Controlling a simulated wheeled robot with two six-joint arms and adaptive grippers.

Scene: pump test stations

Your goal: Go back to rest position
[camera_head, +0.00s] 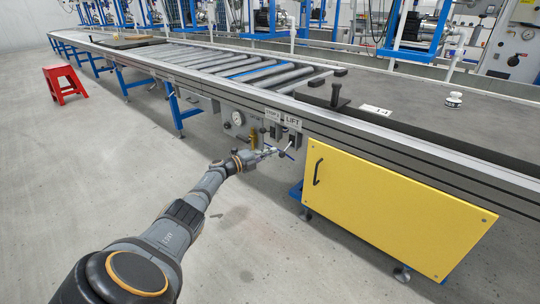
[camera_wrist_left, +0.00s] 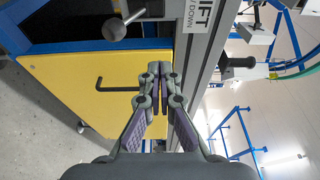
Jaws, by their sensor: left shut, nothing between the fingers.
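My left arm comes in from the lower left in the head view. My left gripper (camera_head: 268,153) is near the conveyor's side panel, below the LIFT label (camera_head: 292,122). In the left wrist view my left gripper (camera_wrist_left: 158,70) is shut with its fingertips together and nothing between them. A metal lever with a round knob (camera_wrist_left: 114,29) is ahead of it and to the left in that view, apart from the fingers. The LIFT label also shows there, turned sideways (camera_wrist_left: 205,14). My right gripper is in neither view.
The roller conveyor (camera_head: 265,75) runs across the head view. A yellow cabinet door (camera_head: 385,205) with a black handle (camera_head: 317,172) is right of the gripper. A pressure gauge (camera_head: 238,118) is on the side panel. A red stool (camera_head: 64,82) stands at far left. The grey floor is open.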

